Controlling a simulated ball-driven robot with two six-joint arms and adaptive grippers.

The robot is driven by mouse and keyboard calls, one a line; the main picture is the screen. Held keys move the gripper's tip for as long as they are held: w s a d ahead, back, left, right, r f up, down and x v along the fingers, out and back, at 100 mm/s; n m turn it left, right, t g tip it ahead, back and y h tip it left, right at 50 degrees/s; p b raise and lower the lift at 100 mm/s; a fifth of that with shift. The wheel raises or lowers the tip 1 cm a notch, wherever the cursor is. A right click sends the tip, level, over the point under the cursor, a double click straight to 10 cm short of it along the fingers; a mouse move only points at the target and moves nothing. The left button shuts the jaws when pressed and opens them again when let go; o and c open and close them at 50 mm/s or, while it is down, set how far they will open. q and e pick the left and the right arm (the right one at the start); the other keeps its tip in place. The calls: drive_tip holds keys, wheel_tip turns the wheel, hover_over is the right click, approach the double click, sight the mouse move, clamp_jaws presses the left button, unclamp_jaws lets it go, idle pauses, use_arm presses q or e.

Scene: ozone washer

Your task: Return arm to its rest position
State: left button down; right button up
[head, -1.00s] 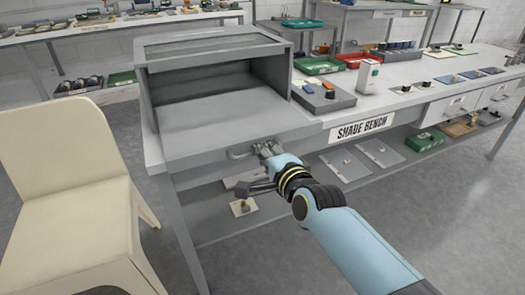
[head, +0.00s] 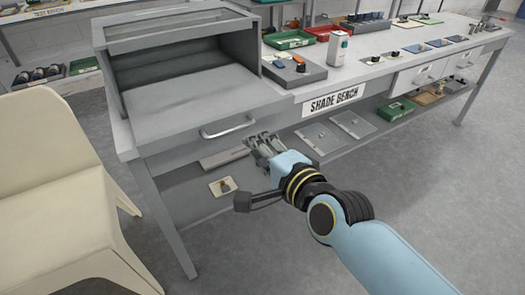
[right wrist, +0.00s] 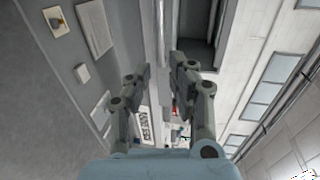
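My right gripper (head: 262,142) is in front of the grey ozone washer cabinet (head: 200,105), below and to the right of its metal bar handle (head: 228,126). It is clear of the handle in the head view. In the right wrist view the two fingers of the right gripper (right wrist: 160,75) stand apart, with nothing seen between them. My blue right arm (head: 375,245) reaches in from the lower right. My left arm and left gripper do not show.
The cabinet stands on the bench labelled SHADE BENCH (head: 334,99). A cream chair (head: 50,180) stands close on the left. The lower shelf holds flat panels (head: 322,137) and a small card (head: 222,187). The floor (head: 440,190) at the right is open.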

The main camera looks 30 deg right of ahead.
drive_tip(key=shift+v, duration=0.85)
drive_tip(key=s+d+f+n+g, duration=0.1)
drive_tip(key=s+f+n+g, duration=0.3)
drive_tip(key=f, duration=0.6)
drive_tip(key=s+d+f+n+g, duration=0.1)
drive_tip(key=s+d+f, duration=0.1)
drive_tip(key=s+f, duration=0.6)
drive_tip(key=s+d+f+n+g, duration=0.1)
drive_tip(key=s+f+n+g, duration=0.2)
drive_tip(key=f, duration=0.9)
drive_tip(key=s+d+f+n+g, duration=0.2)
drive_tip(key=s+f+n, duration=0.1)
drive_tip(key=s, duration=0.6)
drive_tip(key=s+d+f+n+g+h, duration=0.1)
drive_tip(key=s+d+f+n+g, duration=0.1)
drive_tip(key=s+f, duration=0.3)
drive_tip(key=s+d+f+n+g, duration=0.2)
drive_tip(key=s+f+n, duration=0.2)
drive_tip(key=s, duration=0.8)
drive_tip(key=shift+s+f+n+g, duration=0.2)
drive_tip(key=shift+s+n+g, duration=0.2)
drive_tip(key=shift+n, duration=0.1)
